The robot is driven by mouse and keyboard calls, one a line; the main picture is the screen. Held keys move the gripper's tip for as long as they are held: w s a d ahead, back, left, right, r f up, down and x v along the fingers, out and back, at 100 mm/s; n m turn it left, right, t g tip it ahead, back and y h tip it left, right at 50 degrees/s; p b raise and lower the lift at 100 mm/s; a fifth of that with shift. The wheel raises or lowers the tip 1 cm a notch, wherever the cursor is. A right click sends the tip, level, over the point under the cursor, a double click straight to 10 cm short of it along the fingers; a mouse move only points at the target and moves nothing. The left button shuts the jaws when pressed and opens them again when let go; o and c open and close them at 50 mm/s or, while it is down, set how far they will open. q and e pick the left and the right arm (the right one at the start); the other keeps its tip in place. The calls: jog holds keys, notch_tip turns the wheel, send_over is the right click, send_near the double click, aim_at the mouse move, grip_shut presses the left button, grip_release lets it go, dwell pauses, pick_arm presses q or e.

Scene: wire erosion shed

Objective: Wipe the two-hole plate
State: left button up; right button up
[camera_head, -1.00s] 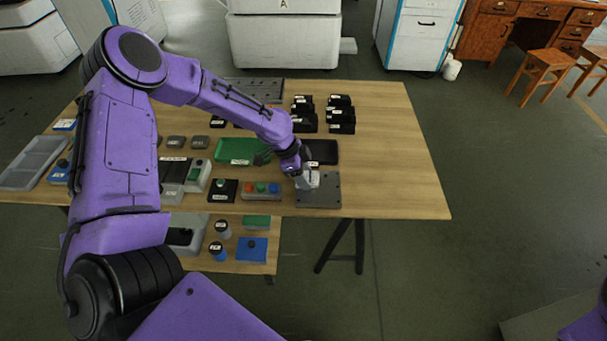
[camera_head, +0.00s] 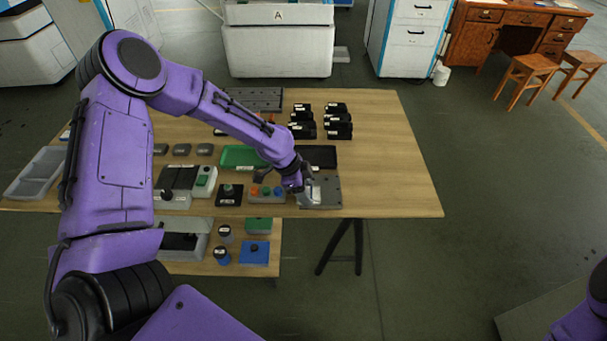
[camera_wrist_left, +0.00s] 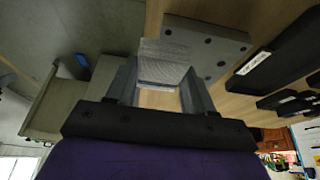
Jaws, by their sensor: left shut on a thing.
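A grey metal plate (camera_head: 328,193) lies near the front edge of the table. In the left wrist view the plate (camera_wrist_left: 212,50) shows several dark spots or holes. My left gripper (camera_head: 311,194) is over the plate's left part. In the left wrist view its fingers (camera_wrist_left: 160,84) are shut on a light grey, woven-looking wiping pad (camera_wrist_left: 163,62). The pad overlaps the plate in that view; whether it touches the plate I cannot tell. The pad hides part of the plate. My right gripper is out of view.
A block with coloured buttons (camera_head: 266,193) stands just left of the plate. A black tray (camera_head: 318,156) and a green tray (camera_head: 240,156) lie behind. Black bins (camera_head: 338,122) stand farther back. The table's right part (camera_head: 395,165) is clear.

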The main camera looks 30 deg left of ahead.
pick_arm(q)
jog(key=shift+r+p, duration=1.85)
jog(key=shift+r, duration=0.6)
